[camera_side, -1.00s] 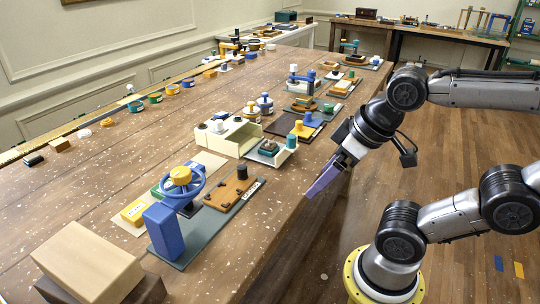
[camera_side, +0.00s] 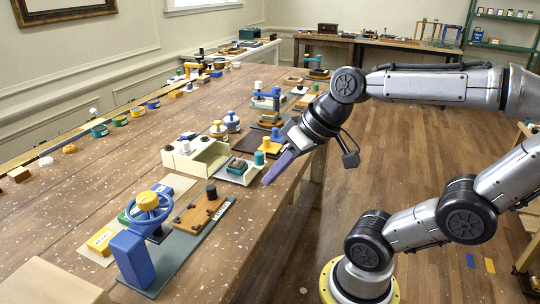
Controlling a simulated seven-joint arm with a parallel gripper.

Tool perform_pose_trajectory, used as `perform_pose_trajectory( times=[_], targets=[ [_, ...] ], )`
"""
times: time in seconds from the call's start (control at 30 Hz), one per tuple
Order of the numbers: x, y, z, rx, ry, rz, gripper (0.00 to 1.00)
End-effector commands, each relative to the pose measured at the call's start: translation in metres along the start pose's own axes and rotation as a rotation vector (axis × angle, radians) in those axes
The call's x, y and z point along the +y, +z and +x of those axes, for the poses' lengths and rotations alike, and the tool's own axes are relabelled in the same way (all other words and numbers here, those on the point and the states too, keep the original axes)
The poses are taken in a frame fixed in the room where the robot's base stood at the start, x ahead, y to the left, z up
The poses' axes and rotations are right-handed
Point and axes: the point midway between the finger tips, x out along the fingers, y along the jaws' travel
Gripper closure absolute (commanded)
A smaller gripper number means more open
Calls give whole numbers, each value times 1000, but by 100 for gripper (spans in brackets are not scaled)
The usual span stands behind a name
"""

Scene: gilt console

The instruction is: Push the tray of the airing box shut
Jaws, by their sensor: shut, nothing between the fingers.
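The airing box looks to be the cream box (camera_side: 198,156) on the long wooden table, open toward the front right. Its tray (camera_side: 236,178) sticks out on the right side, pulled out of the box. A dark green block (camera_side: 238,166) lies on the tray, and a teal knob (camera_side: 259,158) stands at its outer end. My gripper (camera_side: 268,180) has long purple fingers, shut and empty. Its tips point down and left, just in front of the tray's outer end at the table's edge. I cannot tell whether they touch it.
A blue handwheel device (camera_side: 146,207) and an orange-brown board (camera_side: 202,206) stand on a grey base nearer the camera. Yellow and blue knobs (camera_side: 275,136) and several other fixtures stand beyond the box. Small pots line the far table edge.

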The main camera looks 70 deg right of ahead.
Motion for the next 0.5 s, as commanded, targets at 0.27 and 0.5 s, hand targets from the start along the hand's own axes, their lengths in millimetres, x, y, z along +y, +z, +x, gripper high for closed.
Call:
perform_pose_trajectory(
  times=[0.27,0.5],
  targets=[
    [64,-44,-1,111,76,408,100],
    [134,-52,-14,200,169,704,100]
  ],
)
